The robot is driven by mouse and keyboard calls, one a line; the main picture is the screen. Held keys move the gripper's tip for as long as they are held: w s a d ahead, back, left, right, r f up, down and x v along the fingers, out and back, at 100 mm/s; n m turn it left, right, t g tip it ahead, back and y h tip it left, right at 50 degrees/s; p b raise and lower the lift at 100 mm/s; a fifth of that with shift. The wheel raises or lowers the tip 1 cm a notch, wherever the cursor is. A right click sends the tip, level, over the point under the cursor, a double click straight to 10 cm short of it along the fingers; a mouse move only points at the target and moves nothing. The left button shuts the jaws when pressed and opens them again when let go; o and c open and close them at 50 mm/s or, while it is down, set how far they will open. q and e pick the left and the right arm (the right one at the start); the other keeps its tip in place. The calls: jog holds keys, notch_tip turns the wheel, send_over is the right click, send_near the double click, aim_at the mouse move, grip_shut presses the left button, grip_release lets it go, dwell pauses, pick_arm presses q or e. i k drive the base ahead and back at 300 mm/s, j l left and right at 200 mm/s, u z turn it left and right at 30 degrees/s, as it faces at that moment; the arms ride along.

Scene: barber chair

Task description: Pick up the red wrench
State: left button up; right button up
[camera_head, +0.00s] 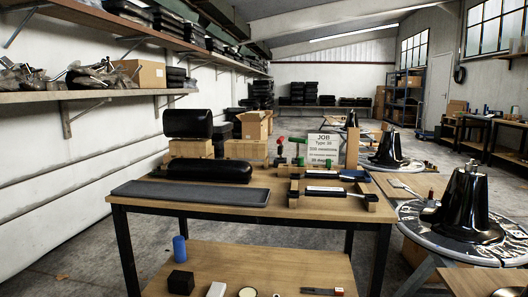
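No clearly recognisable red wrench shows. A small upright red item (280,146) stands toward the back of the wooden table (262,212), beside a green-topped tool (297,148). It is too small to tell whether it is a wrench. A thin dark tool with a reddish part (322,291) lies on the lower wooden surface (243,262) near the bottom edge; its kind cannot be told. Neither of my grippers is in view.
On the table are a grey mat (192,193), a black cushion (208,169), wooden blocks (245,150), a black-and-wood fixture (332,192) and a printed job sign (325,148). Black cone-shaped bases (468,205) stand at right. A blue cylinder (180,248) stands on the lower surface.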

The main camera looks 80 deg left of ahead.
aim_at(280, 147)
jog(key=u, duration=2.3)
